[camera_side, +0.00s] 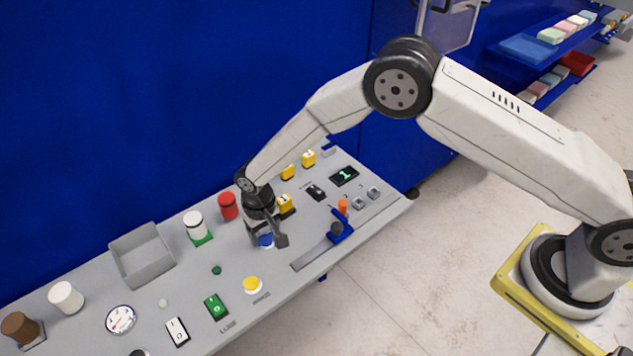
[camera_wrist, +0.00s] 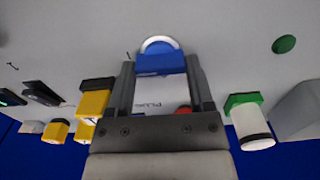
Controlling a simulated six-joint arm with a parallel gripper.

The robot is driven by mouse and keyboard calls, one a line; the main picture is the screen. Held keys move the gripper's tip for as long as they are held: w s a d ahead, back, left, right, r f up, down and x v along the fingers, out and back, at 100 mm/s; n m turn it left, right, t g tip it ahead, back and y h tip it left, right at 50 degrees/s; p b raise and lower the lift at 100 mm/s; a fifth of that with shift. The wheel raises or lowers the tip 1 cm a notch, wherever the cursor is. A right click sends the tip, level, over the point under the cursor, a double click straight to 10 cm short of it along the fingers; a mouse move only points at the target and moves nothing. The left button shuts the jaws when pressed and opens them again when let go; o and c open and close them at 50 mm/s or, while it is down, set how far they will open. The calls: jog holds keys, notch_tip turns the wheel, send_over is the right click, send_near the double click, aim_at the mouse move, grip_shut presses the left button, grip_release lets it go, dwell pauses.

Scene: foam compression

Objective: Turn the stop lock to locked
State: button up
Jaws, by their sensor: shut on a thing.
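A blue knob with a white ring (camera_wrist: 161,63) is between the two fingers of my gripper (camera_wrist: 160,70) in the wrist view. The fingers are shut on its sides. In the side view my gripper (camera_side: 265,238) points down at the panel, and a little of the blue knob (camera_side: 265,241) shows beneath it. No lock marking on the knob is readable, so I cannot tell whether it stands at locked.
The grey panel (camera_side: 190,270) carries several controls near my gripper: a yellow block (camera_side: 285,204), a red cylinder (camera_side: 228,206), a white cylinder on green (camera_side: 194,226) and a yellow button (camera_side: 253,285). A grey open box (camera_side: 142,256) stands left. A blue wall is behind.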

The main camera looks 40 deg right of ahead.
aim_at(266, 234)
jog(key=o, duration=1.2)
jog(key=shift+o, duration=0.2)
jog(key=shift+r, duration=0.2)
jog(key=shift+r, duration=3.75)
jog(key=shift+d, duration=0.1)
